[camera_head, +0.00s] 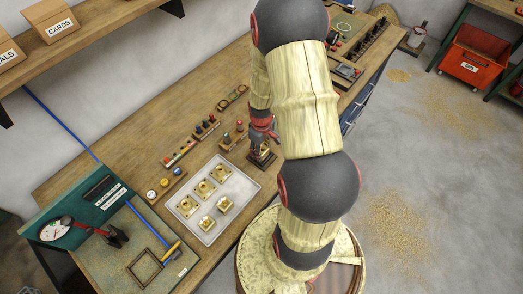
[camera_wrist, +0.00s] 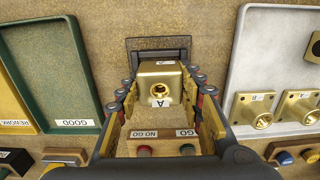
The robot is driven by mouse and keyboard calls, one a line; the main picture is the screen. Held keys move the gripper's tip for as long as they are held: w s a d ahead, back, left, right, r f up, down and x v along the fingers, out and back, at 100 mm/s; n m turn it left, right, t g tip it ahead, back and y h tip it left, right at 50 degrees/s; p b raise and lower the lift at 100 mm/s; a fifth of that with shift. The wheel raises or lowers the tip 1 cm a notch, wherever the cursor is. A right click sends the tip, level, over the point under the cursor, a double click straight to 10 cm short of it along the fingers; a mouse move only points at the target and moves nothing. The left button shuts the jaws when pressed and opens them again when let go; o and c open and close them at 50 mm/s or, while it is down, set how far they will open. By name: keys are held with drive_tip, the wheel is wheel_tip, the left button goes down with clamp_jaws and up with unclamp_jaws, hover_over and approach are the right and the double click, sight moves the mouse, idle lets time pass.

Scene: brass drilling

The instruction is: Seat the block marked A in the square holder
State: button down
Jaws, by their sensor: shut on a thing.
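A brass block marked A (camera_wrist: 160,82) sits between the two fingers of my gripper (camera_wrist: 162,105) in the wrist view. The gripper is shut on its sides, and the label with the letter A faces the camera. A dark square holder (camera_wrist: 143,44) shows just behind the block, partly hidden by it. In the head view my gripper (camera_head: 262,140) points down over the dark holder (camera_head: 262,161) on the bench. Whether the block rests in the holder or hangs above it, I cannot tell.
A pale tray (camera_head: 183,207) with several brass blocks lies left of the holder; it is at right in the wrist view (camera_wrist: 236,70). A green tray labelled GOOD (camera_wrist: 45,30) is at left. A GO / NO GO rack (camera_wrist: 164,143) sits close below the block.

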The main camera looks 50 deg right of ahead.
drive_tip(key=shift+f, duration=0.1)
idle(0.6)
drive_tip(key=c, duration=1.2)
unclamp_jaws()
drive_tip(key=o, duration=0.5)
drive_tip(key=shift+r+p, duration=2.45)
drive_tip(key=shift+r, duration=1.1)
drive_tip(key=shift+f, duration=0.1)
